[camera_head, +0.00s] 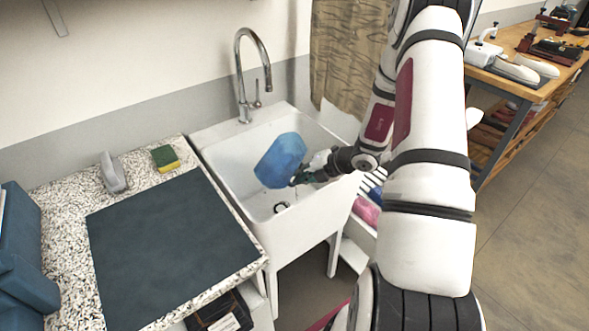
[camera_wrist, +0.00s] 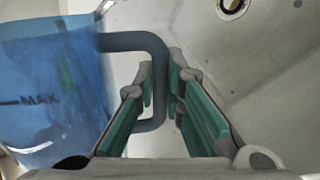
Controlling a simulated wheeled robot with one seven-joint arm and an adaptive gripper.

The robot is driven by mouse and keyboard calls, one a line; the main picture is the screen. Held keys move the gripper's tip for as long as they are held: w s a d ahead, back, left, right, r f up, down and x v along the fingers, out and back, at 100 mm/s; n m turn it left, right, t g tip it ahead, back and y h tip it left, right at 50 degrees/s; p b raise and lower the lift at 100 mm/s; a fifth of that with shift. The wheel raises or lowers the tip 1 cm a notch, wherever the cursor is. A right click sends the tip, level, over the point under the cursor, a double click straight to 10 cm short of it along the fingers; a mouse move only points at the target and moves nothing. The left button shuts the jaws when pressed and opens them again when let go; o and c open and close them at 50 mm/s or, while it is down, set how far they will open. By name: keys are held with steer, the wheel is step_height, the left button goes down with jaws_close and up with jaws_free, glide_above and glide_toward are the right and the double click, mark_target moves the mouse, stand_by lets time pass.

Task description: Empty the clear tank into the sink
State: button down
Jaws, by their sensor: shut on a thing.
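The clear tank (camera_head: 281,160) is a translucent blue vessel with a dark handle. In the wrist view the tank (camera_wrist: 50,95) fills the left side, with a "MAX" mark on its wall. My gripper (camera_head: 300,175) is shut on the dark grey handle (camera_wrist: 150,45) and holds the tank, tilted, over the basin. The white sink (camera_head: 239,188) is below it, with the drain (camera_head: 281,207) open to view. In the wrist view the drain (camera_wrist: 232,6) is at the top right. I cannot tell whether liquid is inside the tank or flowing out.
A chrome faucet (camera_head: 243,75) rises behind the basin. A speckled counter (camera_head: 75,205) with a dark mat (camera_head: 160,250), a yellow-green sponge (camera_head: 165,158) and a grey object (camera_head: 112,172) is left of the sink. A patterned curtain (camera_head: 345,55) hangs behind.

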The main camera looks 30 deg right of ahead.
steer(key=shift+f, duration=0.1)
stand_by(0.4)
steer(key=shift+s+a+r+m+g+y+p, duration=0.15)
steer(key=shift+a+r+m+g+y+p, duration=0.25)
steer(key=shift+y, duration=0.3)
stand_by(0.6)
steer(key=shift+f+y+b, duration=0.2)
steer(key=shift+y+b, duration=0.1)
steer(key=shift+r, duration=0.15)
steer(key=shift+s+h, duration=0.1)
steer(key=shift+h, duration=0.4)
steer(key=shift+d+f+h, duration=0.15)
steer(key=shift+f+h, duration=0.15)
steer(key=shift+f, duration=0.15)
steer(key=shift+w+d+n+t+h+b, duration=0.2)
steer(key=shift+n+t+h+b, duration=0.1)
steer(key=shift+n+t, duration=0.15)
steer(key=shift+d+r+h, duration=0.1)
steer(key=shift+r+h, duration=0.15)
steer(key=shift+h, duration=0.05)
steer(key=shift+n+b, duration=0.25)
steer(key=shift+b, duration=0.1)
